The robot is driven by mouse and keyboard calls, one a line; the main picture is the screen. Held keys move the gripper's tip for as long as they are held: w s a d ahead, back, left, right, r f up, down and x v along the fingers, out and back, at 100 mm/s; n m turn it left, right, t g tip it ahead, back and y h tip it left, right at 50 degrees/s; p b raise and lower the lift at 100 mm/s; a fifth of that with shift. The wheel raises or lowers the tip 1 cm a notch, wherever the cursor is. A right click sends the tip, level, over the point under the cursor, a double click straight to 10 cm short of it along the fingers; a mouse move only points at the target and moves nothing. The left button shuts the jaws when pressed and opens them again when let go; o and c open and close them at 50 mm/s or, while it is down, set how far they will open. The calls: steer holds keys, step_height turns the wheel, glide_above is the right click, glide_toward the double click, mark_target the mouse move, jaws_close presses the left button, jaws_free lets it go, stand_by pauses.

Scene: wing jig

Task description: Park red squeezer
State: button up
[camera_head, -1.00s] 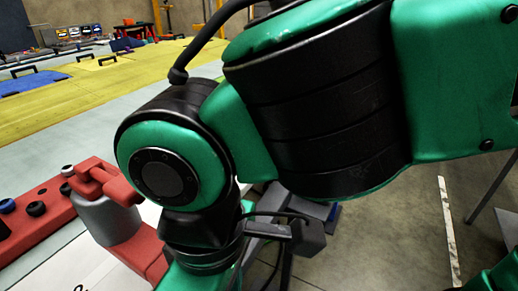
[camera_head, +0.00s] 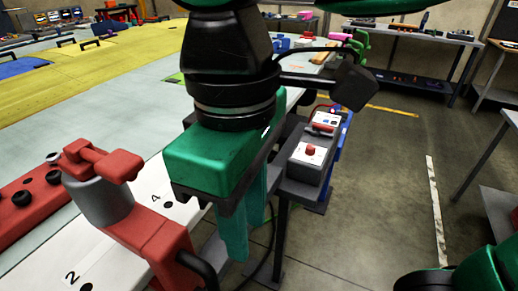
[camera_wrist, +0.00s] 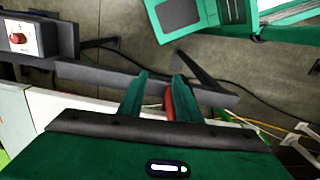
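A red and grey tool, which looks like the red squeezer (camera_head: 152,237), stands at lower left in the head view by a white strip (camera_head: 118,258) marked 2 and 4. It has a red top and a grey round body. My gripper (camera_head: 247,236) is to its right, pointing down past the table edge, with its fingers apart. In the wrist view my gripper (camera_wrist: 163,82) also shows a gap between its fingers. A narrow red piece (camera_wrist: 169,102) appears between them, nearer the right finger; I cannot tell what it belongs to or whether it is touched.
A red block with black knobs (camera_head: 30,202) lies left of the squeezer. A grey control box with a red button (camera_head: 309,152) stands beyond my gripper, and shows in the wrist view (camera_wrist: 20,37). Open floor (camera_head: 370,190) lies to the right, with benches at the back.

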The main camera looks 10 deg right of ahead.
steer(key=w+d+f+m, duration=0.2)
steer(key=w+d+m, duration=0.1)
steer(key=w, duration=0.3)
steer(key=shift+d+f, duration=0.15)
steer(key=shift+d, duration=0.75)
